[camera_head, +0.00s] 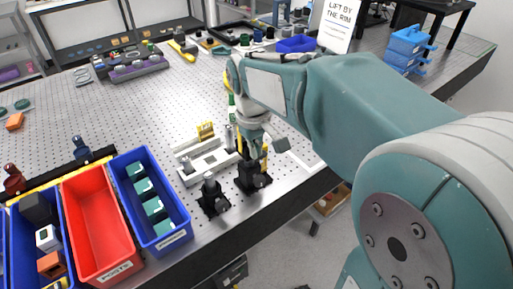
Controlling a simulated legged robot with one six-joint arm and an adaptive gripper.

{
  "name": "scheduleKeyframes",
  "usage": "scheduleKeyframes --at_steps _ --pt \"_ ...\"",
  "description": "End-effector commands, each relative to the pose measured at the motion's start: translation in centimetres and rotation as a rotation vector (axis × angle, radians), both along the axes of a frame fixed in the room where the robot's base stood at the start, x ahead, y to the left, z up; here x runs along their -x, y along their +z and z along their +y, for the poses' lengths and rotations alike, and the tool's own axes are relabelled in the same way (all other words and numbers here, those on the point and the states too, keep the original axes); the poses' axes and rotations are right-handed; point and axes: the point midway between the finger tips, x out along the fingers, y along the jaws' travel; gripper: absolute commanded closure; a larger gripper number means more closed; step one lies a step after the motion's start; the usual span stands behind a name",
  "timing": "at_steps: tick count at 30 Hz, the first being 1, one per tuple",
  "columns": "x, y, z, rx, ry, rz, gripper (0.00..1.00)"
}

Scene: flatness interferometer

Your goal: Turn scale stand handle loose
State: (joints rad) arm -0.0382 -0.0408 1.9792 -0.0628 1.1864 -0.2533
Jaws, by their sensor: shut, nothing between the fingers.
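My gripper (256,158) points down near the table's front edge, shut with nothing between its fingers. Directly below it is a small black stand (252,181) with a knob-like part at its front. The gripper hides the stand's top, so I cannot tell whether they touch. A second small black stand (213,200) is just to the left, upright and clear of the gripper. No label tells me which one is the scale stand, and a turning handle is too small to make out.
The perforated metal table (150,110) has free room behind. A pale instrument base (209,162) lies left of the gripper. Blue bin (184,238) and red bin (91,220) stand at the front left. A sign (338,25) stands at the back.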

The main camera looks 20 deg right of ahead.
Motion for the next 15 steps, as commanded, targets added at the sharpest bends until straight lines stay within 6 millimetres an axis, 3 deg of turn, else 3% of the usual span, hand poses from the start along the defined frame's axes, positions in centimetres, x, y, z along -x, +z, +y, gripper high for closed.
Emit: scheduleKeyframes --at_steps 15 --pt "0.14 -0.19 0.40 0.107 0.003 -0.034 1.00"
